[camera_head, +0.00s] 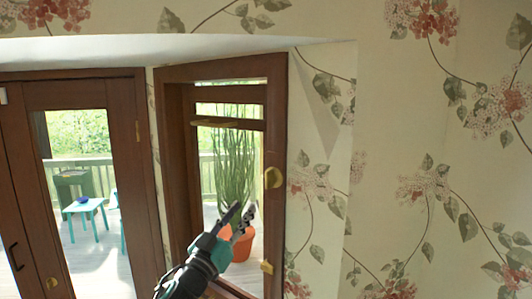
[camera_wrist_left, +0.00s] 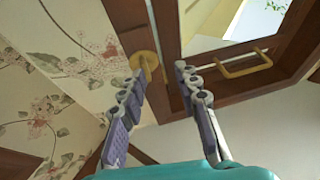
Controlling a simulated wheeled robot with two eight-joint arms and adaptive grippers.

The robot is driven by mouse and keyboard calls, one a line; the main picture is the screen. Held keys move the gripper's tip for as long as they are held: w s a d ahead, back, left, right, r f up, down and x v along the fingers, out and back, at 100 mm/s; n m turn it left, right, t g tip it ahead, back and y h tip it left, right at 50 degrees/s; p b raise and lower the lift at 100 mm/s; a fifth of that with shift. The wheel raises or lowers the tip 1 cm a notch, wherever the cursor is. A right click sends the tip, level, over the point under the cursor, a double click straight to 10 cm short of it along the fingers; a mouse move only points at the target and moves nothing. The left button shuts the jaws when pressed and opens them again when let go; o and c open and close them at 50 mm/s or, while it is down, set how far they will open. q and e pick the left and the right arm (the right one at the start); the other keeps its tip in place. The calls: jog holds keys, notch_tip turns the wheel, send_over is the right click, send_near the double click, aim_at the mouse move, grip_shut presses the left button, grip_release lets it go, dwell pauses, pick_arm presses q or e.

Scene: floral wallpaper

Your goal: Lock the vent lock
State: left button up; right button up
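A second small brass fitting (camera_head: 267,267) sits lower on the same side. My left gripper (camera_head: 244,209) is left of and below the round lock in the picture, fingers pointing up and right. In the left wrist view, the gripper (camera_wrist_left: 160,70) is open and empty. A yellow round lock with a short lever (camera_wrist_left: 147,63) shows just beyond the left fingertip; I cannot tell whether they touch. My right gripper is not in view.
A yellow U-shaped handle (camera_wrist_left: 245,62) is on the brown frame right of the fingers. A brown glazed door (camera_head: 130,180) stands at the left. A potted plant (camera_head: 236,165) is behind the window. Floral wallpaper (camera_head: 440,170) covers the wall at right.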

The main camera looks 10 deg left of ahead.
aim_at(266, 181)
pick_arm(q)
jog(key=w+d+r+m+h+p, duration=0.1)
jog(key=w+d+r, duration=0.1)
jog(key=w+r, duration=0.1)
jog(key=w+d+r+m+g+h+p, duration=0.1)
jog(key=w+d+r+h+p, duration=0.1)
jog(key=w+d+r, duration=0.1)
jog(key=shift+w+d+r, duration=0.15)
jog(key=shift+w+d, duration=0.15)
jog(key=shift+d, duration=0.05)
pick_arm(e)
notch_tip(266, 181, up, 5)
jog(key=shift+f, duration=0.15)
pick_arm(q)
grip_shut()
